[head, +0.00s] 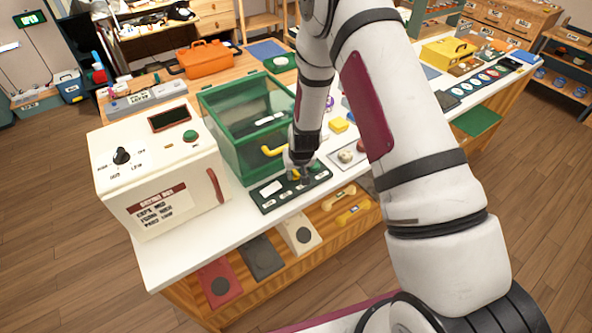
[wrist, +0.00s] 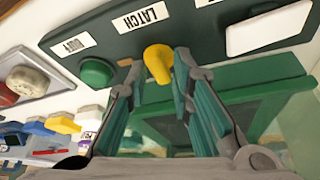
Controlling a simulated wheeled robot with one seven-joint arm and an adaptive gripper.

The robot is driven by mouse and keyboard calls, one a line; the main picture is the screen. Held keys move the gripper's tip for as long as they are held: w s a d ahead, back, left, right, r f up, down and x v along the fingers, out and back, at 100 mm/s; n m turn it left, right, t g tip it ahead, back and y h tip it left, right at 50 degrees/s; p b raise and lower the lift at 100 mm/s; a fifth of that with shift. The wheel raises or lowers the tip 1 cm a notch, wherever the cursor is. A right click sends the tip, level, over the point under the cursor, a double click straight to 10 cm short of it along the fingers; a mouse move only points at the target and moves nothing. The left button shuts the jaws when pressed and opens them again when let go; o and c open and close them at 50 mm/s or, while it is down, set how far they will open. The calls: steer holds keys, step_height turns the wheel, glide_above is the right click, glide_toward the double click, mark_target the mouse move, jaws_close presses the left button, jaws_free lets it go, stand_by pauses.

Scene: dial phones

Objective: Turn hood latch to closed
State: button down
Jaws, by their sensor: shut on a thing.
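The yellow latch knob (wrist: 158,62) sits on a dark green control panel (wrist: 205,28) beside a white label reading LATCH (wrist: 140,18). In the wrist view my gripper (wrist: 156,68) has one finger on each side of the knob and is shut on it. The panel (head: 256,198) lies on the white counter in front of the green clear-walled hood (head: 245,150), whose lid looks down. In the head view my gripper (head: 299,176) hides most of the knob. The knob's exact pointing angle is hard to tell.
A green button (wrist: 97,72) and a blank white plate (wrist: 268,28) flank the knob on the panel. A cream box with a dial (head: 150,170) stands to the left. A tray with knobs (head: 348,155) is close on the right. Shelves below hold several items.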

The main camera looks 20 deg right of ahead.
steer(key=shift+s+d+f+m, duration=0.15)
steer(key=shift+s+d+m, duration=0.05)
steer(key=shift+d+m, duration=0.1)
steer(key=c, duration=1.6)
jaws_free()
steer(key=shift+o, duration=0.2)
steer(key=shift+a, duration=0.1)
steer(key=shift+a+r, duration=0.1)
steer(key=shift+r, duration=0.25)
steer(key=v, duration=1.1)
steer(key=shift+r, duration=0.2)
steer(key=shift+s, duration=0.1)
